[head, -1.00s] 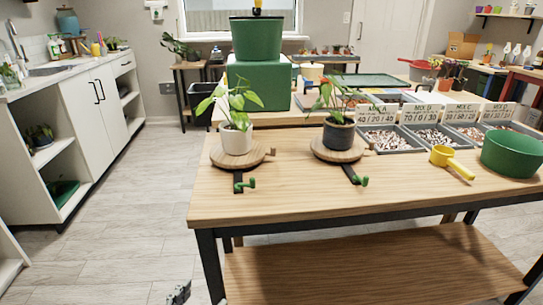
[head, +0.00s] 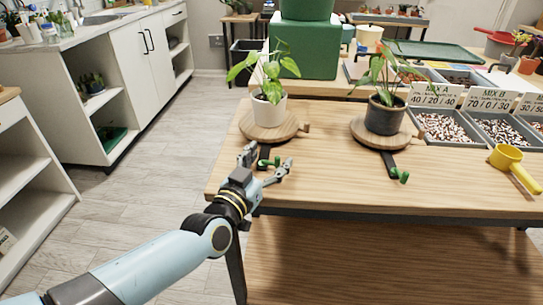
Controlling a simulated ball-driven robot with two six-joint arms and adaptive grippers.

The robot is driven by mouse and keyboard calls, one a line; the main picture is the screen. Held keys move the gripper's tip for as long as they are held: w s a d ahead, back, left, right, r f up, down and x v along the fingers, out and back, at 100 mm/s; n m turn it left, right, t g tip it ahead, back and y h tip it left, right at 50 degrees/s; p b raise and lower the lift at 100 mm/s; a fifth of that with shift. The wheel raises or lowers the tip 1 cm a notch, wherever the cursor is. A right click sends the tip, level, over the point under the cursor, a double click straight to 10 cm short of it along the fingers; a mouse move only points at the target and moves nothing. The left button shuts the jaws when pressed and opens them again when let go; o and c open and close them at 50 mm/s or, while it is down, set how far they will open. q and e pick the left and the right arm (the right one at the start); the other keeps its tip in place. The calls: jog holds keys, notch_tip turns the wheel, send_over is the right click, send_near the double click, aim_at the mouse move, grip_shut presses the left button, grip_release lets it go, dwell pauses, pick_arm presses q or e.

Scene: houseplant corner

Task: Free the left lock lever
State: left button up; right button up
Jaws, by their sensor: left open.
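The left lock lever (head: 268,163) is a black bar with a green handle at the front of the left round wooden turntable (head: 252,133). A white pot (head: 268,111) with a leafy plant stands on that turntable. My left gripper (head: 270,156) is open at the table's front left, its fingers on either side of the green handle in the picture. I cannot tell whether they touch it. The right lock lever (head: 400,175), also green-handled, sticks out from the right turntable (head: 364,133), which bears a dark pot (head: 385,116). My right gripper is out of view.
The wooden table (head: 330,185) has clear room between the two levers. A yellow scoop (head: 507,160) lies at the right, in front of the mix trays (head: 450,137). A green container (head: 303,60) stands behind. The table's front edge runs just below the levers.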

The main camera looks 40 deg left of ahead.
pick_arm(q)
jog(key=shift+w+a, duration=0.15)
jog(key=shift+w, duration=0.65)
